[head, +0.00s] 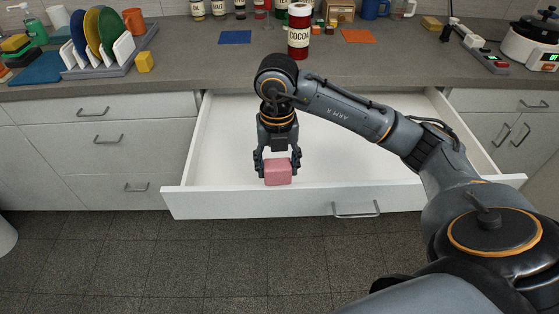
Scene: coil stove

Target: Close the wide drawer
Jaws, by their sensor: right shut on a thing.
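The wide drawer (205,206) is pulled out below the counter, with its white inside showing and a grey bar handle (356,209) on its front. The part of its inside that I can see looks empty. My right gripper (277,162) points down over the drawer, near its front panel. It is shut on a pink block (278,173). I cannot tell whether the block touches the drawer. The left gripper is not in view.
Closed drawers (97,146) flank the wide drawer on the left, and a cupboard (510,125) on the right. The counter (200,75) holds a dish rack (112,62), a cocoa jar (299,32) and a cooker (530,45). The floor (230,265) in front is clear.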

